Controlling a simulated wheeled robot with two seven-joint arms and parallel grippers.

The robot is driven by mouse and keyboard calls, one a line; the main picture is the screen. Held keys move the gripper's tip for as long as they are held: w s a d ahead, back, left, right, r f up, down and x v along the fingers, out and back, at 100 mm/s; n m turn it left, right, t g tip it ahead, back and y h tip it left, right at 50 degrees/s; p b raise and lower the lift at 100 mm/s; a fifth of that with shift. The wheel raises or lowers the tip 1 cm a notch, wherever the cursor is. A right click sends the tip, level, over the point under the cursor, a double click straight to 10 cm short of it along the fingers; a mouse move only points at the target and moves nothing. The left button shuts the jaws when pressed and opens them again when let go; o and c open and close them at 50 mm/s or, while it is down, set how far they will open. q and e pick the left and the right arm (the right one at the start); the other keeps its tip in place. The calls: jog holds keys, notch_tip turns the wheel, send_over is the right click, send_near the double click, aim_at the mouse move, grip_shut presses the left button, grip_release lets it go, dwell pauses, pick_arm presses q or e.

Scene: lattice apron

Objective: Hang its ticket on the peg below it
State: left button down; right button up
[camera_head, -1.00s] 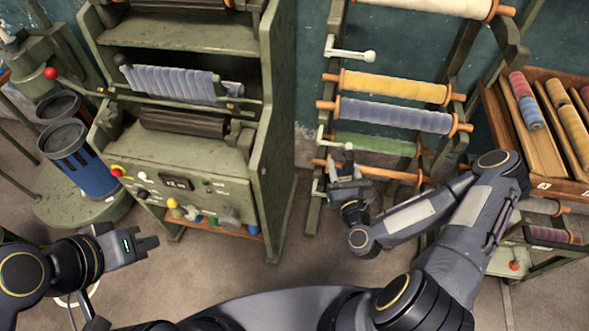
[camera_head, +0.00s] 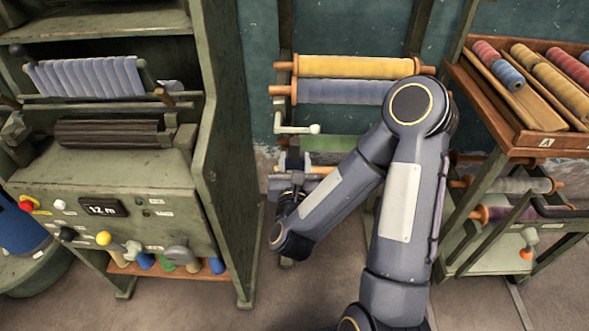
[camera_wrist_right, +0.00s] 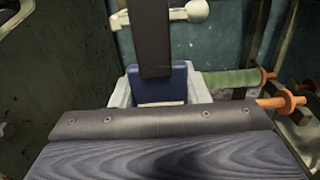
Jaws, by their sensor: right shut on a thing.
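My right gripper (camera_head: 292,168) is at the rack's left post, below the upper white peg (camera_head: 300,129). In the right wrist view it is shut on a small blue piece with a pale lower edge (camera_wrist_right: 172,80), which looks like the ticket. A dark finger covers part of this piece. The upper white peg also shows in the wrist view (camera_wrist_right: 192,12), above the held piece. The lower peg is hidden or cannot be told apart behind my gripper. Whether the ticket touches a peg cannot be seen. My left gripper is out of view.
The rack holds a yellow roll (camera_head: 355,66), a blue roll (camera_head: 342,92) and a partly hidden green roll (camera_head: 325,144). The green machine (camera_head: 225,140) stands close on the left. A wooden spool case (camera_head: 520,132) stands on the right.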

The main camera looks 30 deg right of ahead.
jog(key=f+p+x, duration=0.1)
jog(key=p+x, duration=0.1)
jog(key=x, duration=0.5)
jog(key=shift+w+d, duration=0.2)
jog(key=shift+w, duration=0.05)
dwell(0.5)
jog(key=shift+f, duration=0.15)
jog(key=o, duration=1.1)
jog(key=shift+c, duration=0.2)
jog(key=b+v, duration=0.1)
jog(key=v, duration=0.7)
jog(key=shift+w, duration=0.1)
